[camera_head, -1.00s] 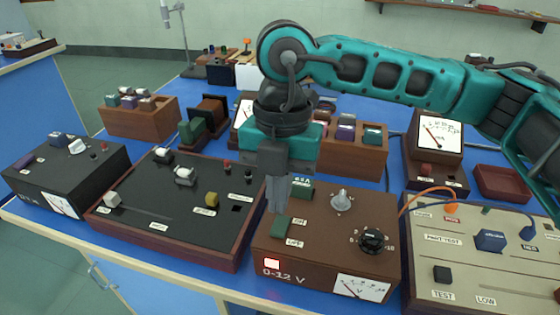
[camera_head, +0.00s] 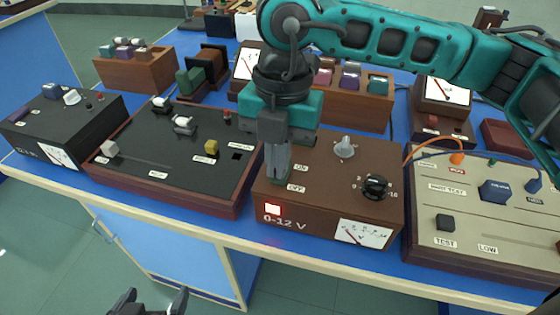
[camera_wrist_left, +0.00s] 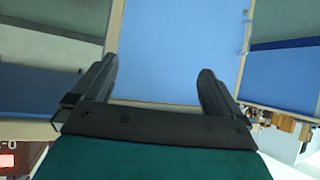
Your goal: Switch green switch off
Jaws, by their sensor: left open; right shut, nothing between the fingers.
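The brown power unit (camera_head: 330,205) marked 0-12 V stands at the front middle of the bench. Its green switch (camera_head: 281,179) is mostly hidden behind my right gripper, beside the ON and OFF labels, so its tilt cannot be told. A red lamp (camera_head: 273,209) on the unit's front glows. My right gripper (camera_head: 278,178) points down with its fingers shut and empty, at the switch; contact cannot be made out. My left gripper (camera_head: 155,298) is open and empty, low in front of the bench; its two spread fingers also show in the left wrist view (camera_wrist_left: 158,72).
A grey knob (camera_head: 344,147) and a black dial (camera_head: 375,187) sit right of the switch. A black panel (camera_head: 175,165) stands to the left, a beige test box (camera_head: 480,225) to the right with orange and blue cables. Free floor lies before the bench.

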